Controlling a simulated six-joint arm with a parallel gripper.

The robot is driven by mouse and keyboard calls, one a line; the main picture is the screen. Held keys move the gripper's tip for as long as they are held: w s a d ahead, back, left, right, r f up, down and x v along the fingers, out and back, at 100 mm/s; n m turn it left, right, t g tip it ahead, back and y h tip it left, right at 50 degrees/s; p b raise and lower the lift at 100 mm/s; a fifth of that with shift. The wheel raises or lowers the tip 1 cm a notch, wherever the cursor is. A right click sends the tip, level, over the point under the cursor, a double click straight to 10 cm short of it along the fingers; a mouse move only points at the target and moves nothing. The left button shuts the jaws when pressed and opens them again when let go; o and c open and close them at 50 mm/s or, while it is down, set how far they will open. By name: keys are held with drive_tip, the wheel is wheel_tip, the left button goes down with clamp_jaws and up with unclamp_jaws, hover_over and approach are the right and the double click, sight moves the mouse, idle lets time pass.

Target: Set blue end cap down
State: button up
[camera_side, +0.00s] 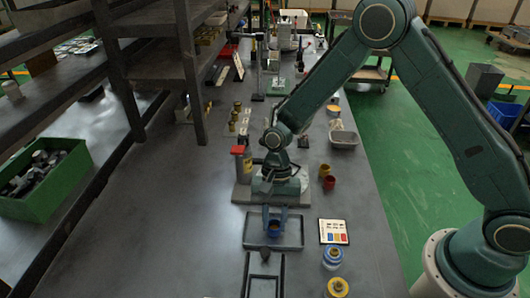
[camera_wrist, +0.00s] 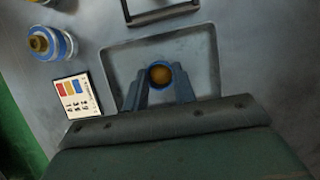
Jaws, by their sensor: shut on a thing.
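The blue end cap (camera_side: 274,229) is between the fingers of my gripper (camera_side: 275,216), low over the grey tray (camera_side: 297,242). In the wrist view the blue end cap (camera_wrist: 160,72) shows as a blue ring around a brown-orange centre, at the fingertips of my gripper (camera_wrist: 158,82). My gripper is shut on it. The tray (camera_wrist: 113,57) lies around and below the cap. I cannot tell whether the cap touches the tray floor.
A card with coloured patches (camera_side: 333,232) lies right of the tray. A black frame (camera_side: 265,277) lies in front of the tray. Red and yellow caps (camera_side: 328,183) stand behind. A green bin (camera_side: 45,180) is far left.

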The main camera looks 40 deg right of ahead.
drive_tip(key=shift+f, duration=0.15)
drive_tip(key=o, duration=1)
drive_tip(key=shift+v, duration=6.2)
drive_tip(key=shift+s+a, duration=0.1)
